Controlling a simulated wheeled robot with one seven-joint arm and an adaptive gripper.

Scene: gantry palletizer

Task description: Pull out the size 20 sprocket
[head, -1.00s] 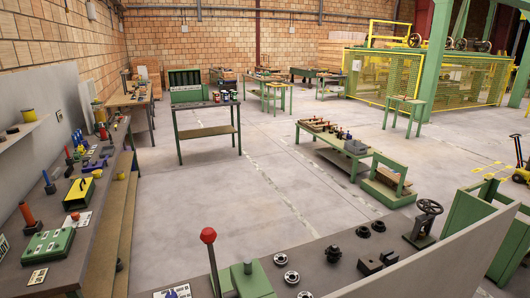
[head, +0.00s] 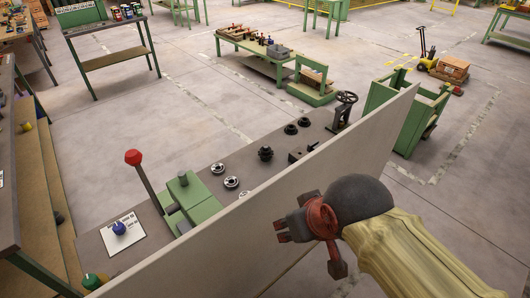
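Small round toothed or ringed parts lie on the grey bench top behind a pale upright panel. The pale metal ones are a ring part (head: 217,168) and another ring part (head: 231,182). The dark ones are a stepped part (head: 265,153), a disc (head: 290,129) and another disc (head: 304,122). No size marks are readable, so I cannot tell which is the size 20 sprocket. My gripper (head: 283,230) is on the near side of the panel, apart from these parts. Its fingers are too small and dark to show whether they are open. I see nothing held in it.
The pale panel (head: 215,245) stands between my arm and the bench parts. A red-knobbed lever (head: 134,157), a green block fixture (head: 190,196) and a handwheel (head: 346,98) stand on the bench. A green cabinet (head: 385,105) is to the right.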

